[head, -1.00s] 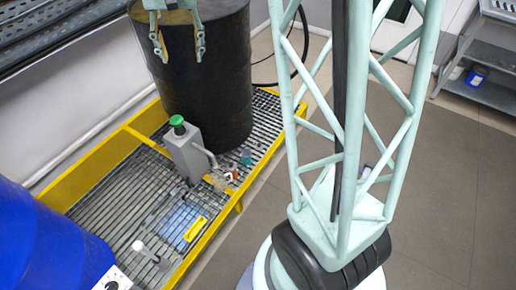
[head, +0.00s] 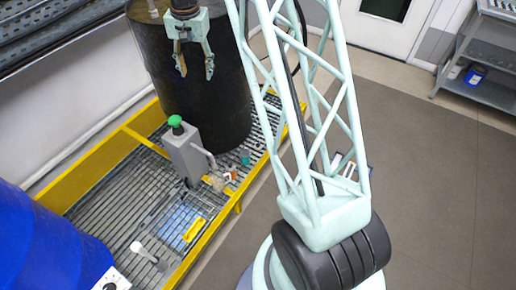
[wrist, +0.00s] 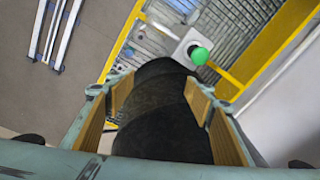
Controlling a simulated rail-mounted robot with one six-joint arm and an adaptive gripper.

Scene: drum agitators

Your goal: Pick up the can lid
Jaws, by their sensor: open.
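I cannot pick out the can lid for sure. Several small items lie on the grating beside the grey control box (head: 187,155): a clear jar-like thing (head: 217,184), a white and red piece (head: 230,174) and a teal piece (head: 245,157). They are too small to identify. My gripper (head: 195,76) is open and points down in front of the upper side of the black drum (head: 205,110), with nothing seen held. In the wrist view, my gripper's tan-padded fingers (wrist: 162,90) stand apart, with the drum's dark side (wrist: 160,115) showing between them.
The yellow-rimmed grated tray (head: 85,175) holds the drum and control box, whose green button (wrist: 200,56) shows in the wrist view. A blue drum (head: 45,245) stands at lower left. A grey shelf (head: 480,60) is at upper right. The floor (head: 430,170) at right is mostly clear.

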